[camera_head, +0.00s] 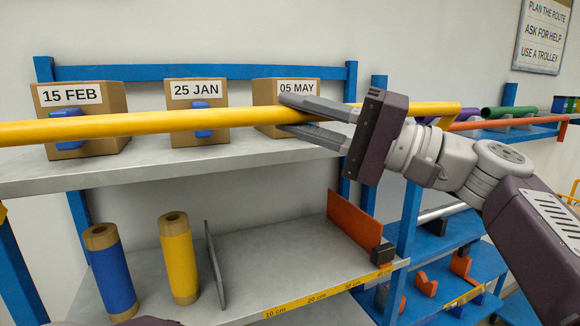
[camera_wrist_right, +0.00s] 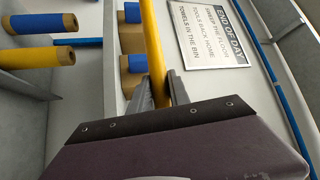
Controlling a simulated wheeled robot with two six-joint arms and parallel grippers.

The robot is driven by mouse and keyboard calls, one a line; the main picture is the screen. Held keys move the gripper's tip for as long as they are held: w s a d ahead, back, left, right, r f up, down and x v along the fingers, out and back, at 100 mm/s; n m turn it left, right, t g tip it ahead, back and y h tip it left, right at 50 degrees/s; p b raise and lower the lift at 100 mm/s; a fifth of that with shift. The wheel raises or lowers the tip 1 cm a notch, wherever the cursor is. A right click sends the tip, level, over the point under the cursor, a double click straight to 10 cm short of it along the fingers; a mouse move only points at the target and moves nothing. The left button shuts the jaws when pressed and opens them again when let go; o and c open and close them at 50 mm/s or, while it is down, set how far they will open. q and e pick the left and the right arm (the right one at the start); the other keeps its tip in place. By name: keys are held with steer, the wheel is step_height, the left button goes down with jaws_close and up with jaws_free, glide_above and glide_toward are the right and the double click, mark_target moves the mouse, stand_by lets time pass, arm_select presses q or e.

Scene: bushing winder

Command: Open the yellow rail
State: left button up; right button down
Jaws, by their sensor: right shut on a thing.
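The yellow rail (camera_head: 150,122) is a long bar running across the front of the upper shelf, in front of the boxes. My right gripper (camera_head: 292,115) comes in from the right and is shut on the rail, one finger above it and one below. In the right wrist view the rail (camera_wrist_right: 153,40) passes between the two fingers (camera_wrist_right: 161,90). The rail continues to the right behind the gripper body, which hides a short part of it. My left gripper is not in view.
Behind the rail stand cardboard boxes labelled 15 FEB (camera_head: 105,102), 25 JAN (camera_head: 185,136) and 05 MAY (camera_head: 265,97). On the lower shelf stand a blue roll (camera_head: 112,275), a yellow roll (camera_head: 179,262) and a grey divider (camera_head: 214,265). Blue posts (camera_head: 408,220) stand at the right.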

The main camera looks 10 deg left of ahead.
steer(key=s+d+f+n+g+y+b, duration=0.3)
steer(key=f+n+b, duration=0.4)
steer(key=b, duration=1.1)
steer(key=shift+s+f+n+g+y+b, duration=0.4)
steer(key=shift+s+n+g+y, duration=0.4)
steer(key=shift+n+g, duration=0.6)
steer(key=c, duration=1.2)
jaws_free()
steer(key=shift+w, duration=0.1)
steer(key=shift+c, duration=0.2)
steer(key=shift+r, duration=0.1)
steer(key=b+v, duration=0.4)
steer(key=v, duration=0.5)
